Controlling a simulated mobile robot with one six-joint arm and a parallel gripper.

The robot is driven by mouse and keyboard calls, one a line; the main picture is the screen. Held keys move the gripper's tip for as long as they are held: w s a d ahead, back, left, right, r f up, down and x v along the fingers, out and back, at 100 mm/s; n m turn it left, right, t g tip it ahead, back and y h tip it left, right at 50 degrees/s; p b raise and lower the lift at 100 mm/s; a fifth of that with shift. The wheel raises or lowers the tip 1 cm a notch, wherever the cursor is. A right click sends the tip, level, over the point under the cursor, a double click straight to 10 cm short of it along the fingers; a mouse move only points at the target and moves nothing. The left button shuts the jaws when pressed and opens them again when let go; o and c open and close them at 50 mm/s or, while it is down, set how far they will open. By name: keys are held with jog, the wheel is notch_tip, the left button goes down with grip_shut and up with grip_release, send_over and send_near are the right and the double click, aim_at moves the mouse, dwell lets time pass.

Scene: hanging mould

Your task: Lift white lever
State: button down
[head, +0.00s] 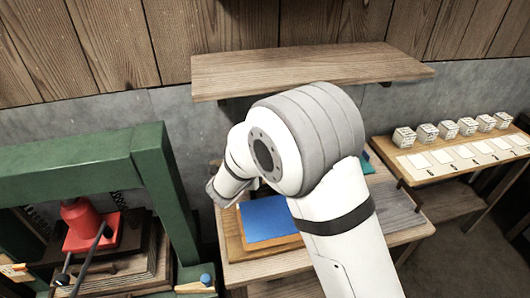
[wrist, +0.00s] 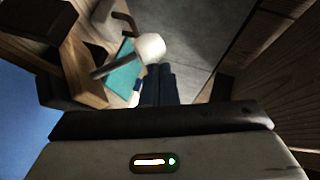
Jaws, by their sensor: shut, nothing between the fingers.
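My gripper (head: 216,196) hangs at the left of the low wooden table in the head view, over its left edge. In the wrist view its dark fingers (wrist: 160,84) are together, with nothing between them. A white rounded head on a dark rod (wrist: 150,47) lies just beyond the fingertips in the wrist view, apart from them; I cannot tell whether it is the white lever.
The green press frame (head: 158,165) stands left of the table. A blue sheet (head: 265,219) lies on the table, and a teal item (wrist: 125,72) shows in the wrist view. A wooden shelf (head: 300,65) juts from the wall. A side bench (head: 440,182) at right holds several white cubes.

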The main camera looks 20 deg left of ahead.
jog(key=shift+w+a+f+p, duration=0.1)
jog(key=shift+w+a+p, duration=0.5)
jog(key=shift+w, duration=0.45)
jog(key=shift+w+a+p, duration=0.45)
jog(key=shift+w+a, duration=0.2)
jog(key=shift+w, duration=0.35)
